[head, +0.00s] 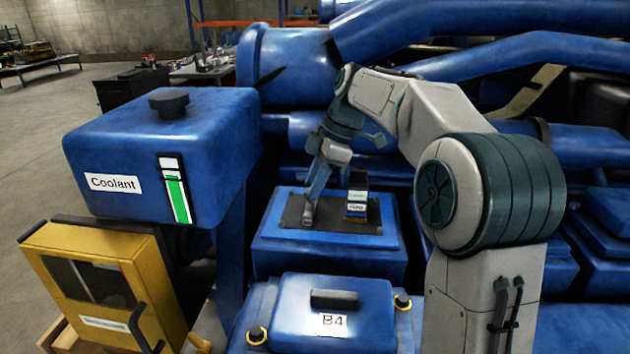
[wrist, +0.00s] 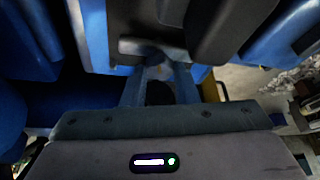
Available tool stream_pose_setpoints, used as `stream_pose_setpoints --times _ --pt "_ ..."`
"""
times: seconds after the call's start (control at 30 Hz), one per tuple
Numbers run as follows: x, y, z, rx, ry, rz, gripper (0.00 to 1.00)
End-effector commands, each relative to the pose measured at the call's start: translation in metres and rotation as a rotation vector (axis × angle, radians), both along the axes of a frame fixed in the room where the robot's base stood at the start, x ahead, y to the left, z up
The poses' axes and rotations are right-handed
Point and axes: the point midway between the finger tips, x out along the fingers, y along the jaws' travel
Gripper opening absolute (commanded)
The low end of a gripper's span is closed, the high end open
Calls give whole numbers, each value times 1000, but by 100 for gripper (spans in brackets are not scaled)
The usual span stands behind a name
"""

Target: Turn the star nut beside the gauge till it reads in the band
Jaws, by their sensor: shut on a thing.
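My gripper (head: 308,215) points down at the dark plate (head: 345,226) on top of a blue block in the middle of the head view. It is shut on a small dark part, likely the star nut (wrist: 158,94), which shows between the two fingers in the wrist view.
A blue coolant tank (head: 150,150) with a green level strip stands to the left, above a yellow case (head: 110,285). A blue cover marked B4 (head: 335,295) lies in front. Large blue pipes (head: 480,70) crowd the back. Open floor shows at far left.

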Motion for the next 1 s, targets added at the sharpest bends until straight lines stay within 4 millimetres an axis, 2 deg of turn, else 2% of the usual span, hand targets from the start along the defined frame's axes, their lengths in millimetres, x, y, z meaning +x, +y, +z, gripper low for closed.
stream_pose_setpoints --times 0.33,0.37,0.4,0.43,0.77,0.87,1.0 --pt "0 0 1 -1 -3 1 4" --pt "0 0 1 -1 -3 1 32" --pt "0 0 1 -1 -3 1 43" --pt "0 0 1 -1 -2 1 49" --pt "0 -1 2 0 -1 1 49" --pt "1 -4 9 0 -3 0 49" --pt "2 -12 29 1 -5 -1 49"
